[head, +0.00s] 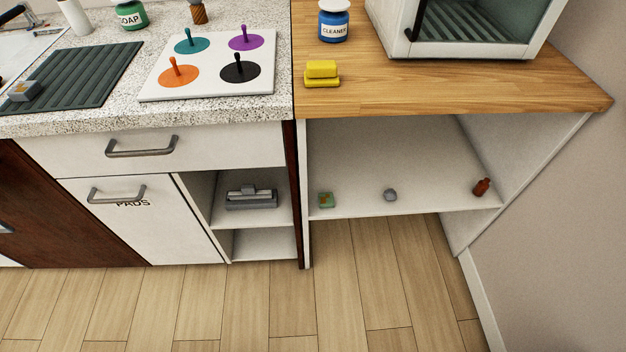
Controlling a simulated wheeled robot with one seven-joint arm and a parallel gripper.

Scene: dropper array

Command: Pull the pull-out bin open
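The pull-out bin (165,228) has a white front under the counter at left, below a white drawer. Dark lettering that seems to read PADS is on it, partly hidden by the bin's grey bar handle (117,194). The front looks flush with the cabinet, so the bin appears shut. My gripper is not in view.
The drawer (230,148) above has its own handle (142,147). An open shelf right of the bin holds a grey device (251,197). A wooden counter (450,85) overhangs an open bay at right. The floor (210,305) in front is clear.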

